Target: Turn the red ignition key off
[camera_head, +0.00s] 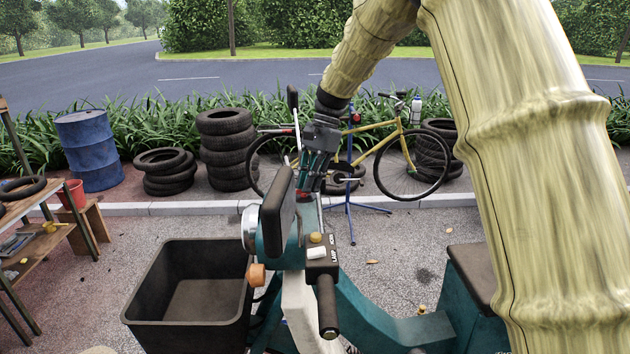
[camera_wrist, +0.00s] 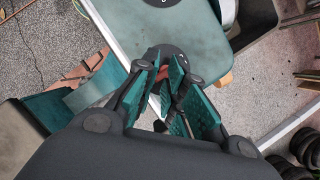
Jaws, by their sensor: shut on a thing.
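The red ignition key (camera_head: 304,196) shows as a small red patch just under my fingertips at the scooter's front panel. In the wrist view the red key (camera_wrist: 163,73) sits between my fingertips, over a dark round lock plate (camera_wrist: 166,52) on the teal panel (camera_wrist: 203,35). My gripper (camera_head: 309,186) points down at it from above and behind the handlebar. In the wrist view my gripper (camera_wrist: 166,80) is shut on the key. The fingers hide most of the key, so I cannot tell which way it is turned.
A dark handlebar grip (camera_head: 327,305) and a switch box (camera_head: 322,264) stand close in front. A black open bin (camera_head: 145,290) is at left. A yellow bicycle (camera_head: 365,130), stacked tyres (camera_head: 226,150) and a blue barrel (camera_head: 90,150) stand behind.

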